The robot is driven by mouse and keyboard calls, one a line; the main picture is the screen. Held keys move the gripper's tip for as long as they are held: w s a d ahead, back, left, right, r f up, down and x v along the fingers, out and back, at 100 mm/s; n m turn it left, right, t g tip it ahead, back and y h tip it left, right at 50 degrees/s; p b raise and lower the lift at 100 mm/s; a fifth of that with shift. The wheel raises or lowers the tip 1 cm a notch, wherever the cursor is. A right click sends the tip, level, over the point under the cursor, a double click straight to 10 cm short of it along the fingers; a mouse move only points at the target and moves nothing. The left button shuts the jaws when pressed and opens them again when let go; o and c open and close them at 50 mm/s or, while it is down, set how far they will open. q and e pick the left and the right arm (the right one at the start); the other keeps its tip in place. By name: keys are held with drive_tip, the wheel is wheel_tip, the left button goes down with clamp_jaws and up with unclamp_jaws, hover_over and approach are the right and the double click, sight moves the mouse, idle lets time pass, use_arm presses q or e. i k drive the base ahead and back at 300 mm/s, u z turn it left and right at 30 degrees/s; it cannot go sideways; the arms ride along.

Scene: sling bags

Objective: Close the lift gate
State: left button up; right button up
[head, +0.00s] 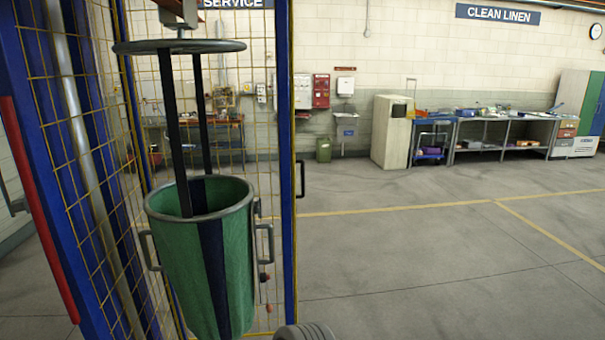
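A yellow wire-mesh panel (262,118) has a blue upright (285,130) along its right edge. It looks like the lift gate. A black handle (300,178) sticks out to the right of that upright. A green bag with a dark blue stripe (180,245) hangs in front of the mesh and hides part of it. Whether the panel is latched to anything cannot be told; open floor shows to the right of its edge. Neither of my grippers is in view. A dark ribbed rounded part at the bottom edge may be mine.
The bag hangs from a round plate (180,47) by dark straps, with side handles. More mesh, blue posts and a red strip (38,210) stand at left. The floor (430,240) at right is clear. A beige cabinet (391,132) and workbenches (504,135) line the far wall.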

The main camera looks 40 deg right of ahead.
sight(290, 5)
drive_tip(key=z, duration=2.8)
drive_tip(key=i, duration=2.15)
drive_tip(key=u, duration=1.95)
drive_tip(key=k, duration=0.35)
drive_tip(key=z, duration=1.1)
drive_tip(key=i, duration=2.4)
drive_tip(key=u, duration=0.4)
